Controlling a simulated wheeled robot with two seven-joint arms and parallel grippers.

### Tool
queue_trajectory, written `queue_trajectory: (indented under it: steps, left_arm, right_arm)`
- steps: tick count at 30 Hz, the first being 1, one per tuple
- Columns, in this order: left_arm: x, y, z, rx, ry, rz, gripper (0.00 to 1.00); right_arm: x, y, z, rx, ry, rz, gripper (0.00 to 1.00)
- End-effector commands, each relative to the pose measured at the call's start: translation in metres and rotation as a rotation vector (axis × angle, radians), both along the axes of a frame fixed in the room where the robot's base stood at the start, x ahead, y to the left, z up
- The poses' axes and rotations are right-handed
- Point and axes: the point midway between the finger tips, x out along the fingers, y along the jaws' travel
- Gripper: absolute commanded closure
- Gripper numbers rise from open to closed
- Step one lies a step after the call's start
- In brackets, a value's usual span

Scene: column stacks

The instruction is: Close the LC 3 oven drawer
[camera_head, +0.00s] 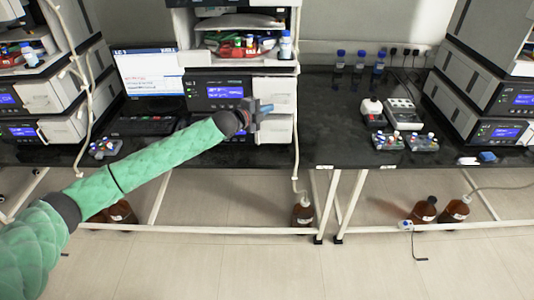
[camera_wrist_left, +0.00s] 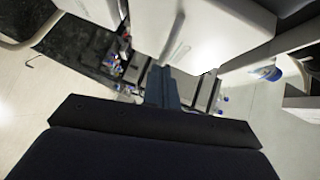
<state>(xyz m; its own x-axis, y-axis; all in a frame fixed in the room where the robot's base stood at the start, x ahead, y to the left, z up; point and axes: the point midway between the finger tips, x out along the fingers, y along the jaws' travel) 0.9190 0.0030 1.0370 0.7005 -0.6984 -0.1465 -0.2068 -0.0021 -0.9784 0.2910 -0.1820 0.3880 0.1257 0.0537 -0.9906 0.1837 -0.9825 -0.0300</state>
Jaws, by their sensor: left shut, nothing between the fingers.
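The middle instrument stack stands on the black bench, beside a screen (camera_head: 148,72) that seems to read LC 3. Its lower units have blue displays and pale front panels on the right. The upper pale panel (camera_head: 273,87) and lower pale panel (camera_head: 283,131) are partly hidden by my gripper and arm. I cannot tell which one is the oven drawer, or how far it stands out. My left gripper (camera_head: 262,106) is shut and empty in front of these panels. In the left wrist view its fingers (camera_wrist_left: 162,86) point toward a large white panel (camera_wrist_left: 210,32); contact is unclear. My right gripper is out of view.
An open shelf (camera_head: 240,56) with small bottles sits above the panels. Another stack (camera_head: 478,95) stands at right. A tube runs beside the middle stack. Brown bottles (camera_head: 302,212) stand on the floor.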

Motion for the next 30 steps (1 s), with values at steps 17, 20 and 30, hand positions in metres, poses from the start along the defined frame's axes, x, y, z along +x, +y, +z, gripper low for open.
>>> queue_trajectory:
  steps: [17,20,30]
  left_arm:
    - [0.028,0.0,0.001,-0.001,-0.001,0.001,1.0]
    - [0.028,0.001,0.002,-0.001,-0.001,0.002,1.0]
    - [0.027,0.001,0.005,-0.001,-0.003,0.003,1.0]
  right_arm:
    - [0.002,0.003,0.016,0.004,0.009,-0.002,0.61]
    - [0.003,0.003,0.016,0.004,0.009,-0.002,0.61]
    - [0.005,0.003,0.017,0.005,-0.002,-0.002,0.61]
